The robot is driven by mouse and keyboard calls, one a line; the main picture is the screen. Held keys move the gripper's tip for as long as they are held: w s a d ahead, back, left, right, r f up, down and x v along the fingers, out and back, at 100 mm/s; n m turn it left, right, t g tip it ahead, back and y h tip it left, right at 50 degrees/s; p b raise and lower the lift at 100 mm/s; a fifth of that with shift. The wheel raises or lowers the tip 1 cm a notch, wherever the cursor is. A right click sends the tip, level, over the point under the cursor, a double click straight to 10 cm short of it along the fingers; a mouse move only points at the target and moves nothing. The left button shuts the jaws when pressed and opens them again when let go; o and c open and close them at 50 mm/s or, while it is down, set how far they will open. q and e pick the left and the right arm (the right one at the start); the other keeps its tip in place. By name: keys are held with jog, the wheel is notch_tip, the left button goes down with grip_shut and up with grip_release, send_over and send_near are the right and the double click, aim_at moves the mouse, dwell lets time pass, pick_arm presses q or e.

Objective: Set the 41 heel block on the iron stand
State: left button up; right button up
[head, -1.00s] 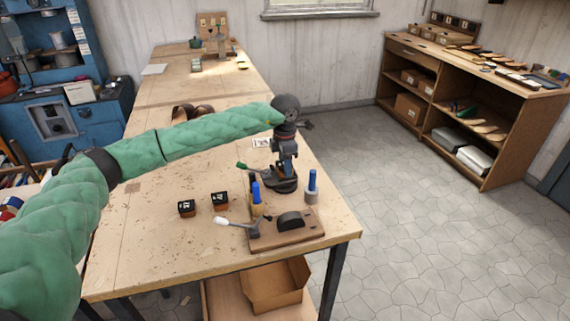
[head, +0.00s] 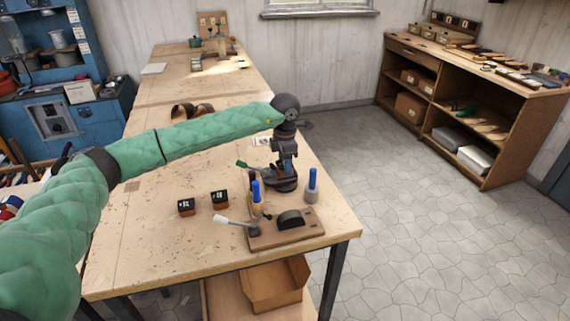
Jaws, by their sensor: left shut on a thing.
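My left gripper (head: 286,168) points straight down over the iron stand (head: 282,186), a dark footed piece near the right edge of the workbench. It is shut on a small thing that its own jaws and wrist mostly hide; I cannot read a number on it. I cannot tell whether the held thing touches the stand. Two dark heel blocks with white marks stand on the bench to the left: one block (head: 187,207) and another block (head: 220,200). Their numbers are too small to read. My right gripper is not in view.
A wooden board (head: 268,240) with a dark curved piece is at the bench's front. A white-headed hammer (head: 236,226) lies beside it. Blue-handled tools (head: 312,186) stand close by the stand. The bench (head: 150,250) is clear at left front. Brown sandals (head: 185,112) lie behind my arm.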

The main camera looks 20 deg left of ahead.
pick_arm(q)
jog(key=shift+f, duration=0.1)
jog(key=o, duration=1.1)
jog(key=shift+o, duration=0.5)
jog(key=o, duration=0.3)
jog(key=shift+o, duration=0.2)
jog(key=shift+r, duration=3.55)
